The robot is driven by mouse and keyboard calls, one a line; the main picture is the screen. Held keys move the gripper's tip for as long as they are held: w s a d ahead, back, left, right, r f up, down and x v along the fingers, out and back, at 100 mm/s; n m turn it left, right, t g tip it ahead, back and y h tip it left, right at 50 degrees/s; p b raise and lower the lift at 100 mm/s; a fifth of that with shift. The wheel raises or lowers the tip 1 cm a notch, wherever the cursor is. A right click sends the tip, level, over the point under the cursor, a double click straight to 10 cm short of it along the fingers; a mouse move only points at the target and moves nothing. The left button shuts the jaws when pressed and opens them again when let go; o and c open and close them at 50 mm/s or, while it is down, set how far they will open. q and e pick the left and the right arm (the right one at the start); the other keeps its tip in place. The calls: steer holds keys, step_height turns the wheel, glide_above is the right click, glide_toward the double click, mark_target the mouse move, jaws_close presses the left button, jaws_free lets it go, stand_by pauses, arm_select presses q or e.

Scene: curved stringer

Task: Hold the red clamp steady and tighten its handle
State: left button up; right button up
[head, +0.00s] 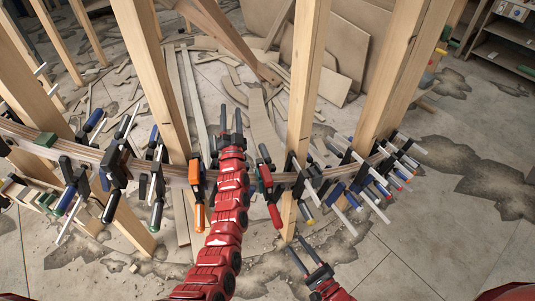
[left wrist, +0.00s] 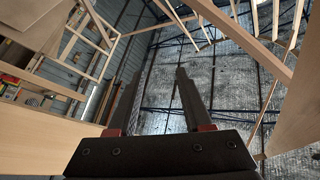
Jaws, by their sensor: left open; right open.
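A clamp with a red handle (head: 274,216) sits on the curved laminated stringer (head: 232,179) in the middle of the head view. Its handle hangs down below the wood. My left gripper (head: 231,113) is open and empty, up and to the left of this clamp, beyond the stringer. In the left wrist view its two dark fingers (left wrist: 160,95) stand apart with only roof and wall between them; the clamp is not in that view. My right gripper (head: 296,245) is open and empty, below and to the right of the red handle, apart from it.
Clamps with orange (head: 199,217), blue and black handles crowd the stringer on both sides. Wooden posts (head: 305,90) rise around it. Wood offcuts (head: 345,60) lie behind. The cracked floor at the lower right (head: 440,240) is clear.

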arm_select(q)
steer(key=w+d+f+m+g+h, duration=0.2)
steer(key=w+d+m+g+h, duration=0.6)
steer(key=m+g, duration=0.4)
steer(key=m+g+y, duration=0.6)
steer(key=m+g, duration=0.4)
steer(key=m, duration=0.5)
glide_above(267, 188)
steer(key=w, duration=0.3)
steer(key=shift+s+f, duration=0.25)
steer(key=shift+f, duration=0.8)
step_height(267, 188, down, 16)
steer(key=shift+d+f, duration=0.15)
steer(key=shift+f, duration=0.35)
jaws_close()
